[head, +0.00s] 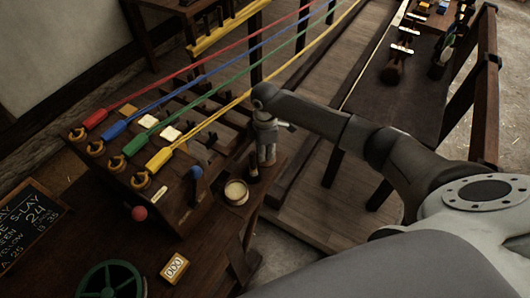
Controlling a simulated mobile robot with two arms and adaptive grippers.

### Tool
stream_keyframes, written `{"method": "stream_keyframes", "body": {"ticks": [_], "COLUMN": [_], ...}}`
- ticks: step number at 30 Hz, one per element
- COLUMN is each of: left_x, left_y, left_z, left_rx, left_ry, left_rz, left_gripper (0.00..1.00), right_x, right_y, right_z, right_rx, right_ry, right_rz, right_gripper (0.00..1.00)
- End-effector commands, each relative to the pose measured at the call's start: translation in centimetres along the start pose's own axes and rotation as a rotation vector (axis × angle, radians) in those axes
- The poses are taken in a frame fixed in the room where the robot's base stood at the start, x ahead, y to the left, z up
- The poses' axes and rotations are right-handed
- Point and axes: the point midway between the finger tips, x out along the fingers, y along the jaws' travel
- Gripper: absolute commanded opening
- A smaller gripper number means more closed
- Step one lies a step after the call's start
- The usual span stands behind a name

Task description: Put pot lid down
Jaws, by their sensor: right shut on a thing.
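My right gripper (265,160) points down over the right end of the wooden bench and is shut on the pot lid, which the fingers mostly hide. A small open pot (236,193) with a pale, cream-coloured filling stands just left of and nearer than the gripper, near the bench edge. A small dark brown upright piece (253,168) shows between the gripper and the pot; I cannot tell what it is. I cannot tell whether the lid touches the bench. My left gripper is not in view.
A wooden rope rack (163,195) with red, blue, green and yellow ropes stands left of the pot. A blue-knobbed lever (196,173) rises close by. A counter (174,267), green wheel (112,281) and chalkboard (30,222) are nearer. Another table (400,100) stands right.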

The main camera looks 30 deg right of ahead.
Motion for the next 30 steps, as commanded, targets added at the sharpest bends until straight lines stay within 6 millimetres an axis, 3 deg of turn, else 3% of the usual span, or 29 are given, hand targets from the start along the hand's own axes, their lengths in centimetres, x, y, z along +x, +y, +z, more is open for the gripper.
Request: {"method": "stream_keyframes", "body": {"ticks": [7,8,12,23,26,30], "left_x": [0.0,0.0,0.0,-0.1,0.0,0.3], "left_y": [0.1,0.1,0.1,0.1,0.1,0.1], "left_z": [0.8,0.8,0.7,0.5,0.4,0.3], "left_rx": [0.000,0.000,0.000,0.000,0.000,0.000], "left_ry": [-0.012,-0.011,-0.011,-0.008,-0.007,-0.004], "left_rz": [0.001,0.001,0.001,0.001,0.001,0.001], "left_gripper": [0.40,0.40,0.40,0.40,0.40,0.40], "right_x": [0.3,0.3,0.3,0.0,-0.9,-3.5], "right_y": [0.0,0.0,0.0,0.0,0.1,0.1], "right_z": [0.0,0.0,0.0,0.0,0.0,0.0], "right_rx": [0.000,0.000,0.000,0.000,0.001,-0.001], "right_ry": [0.001,0.001,0.000,0.000,0.001,0.002], "right_rz": [0.000,0.000,0.000,0.001,0.003,0.005], "right_gripper": [0.02,0.21,0.39,0.40,0.40,0.40]}}
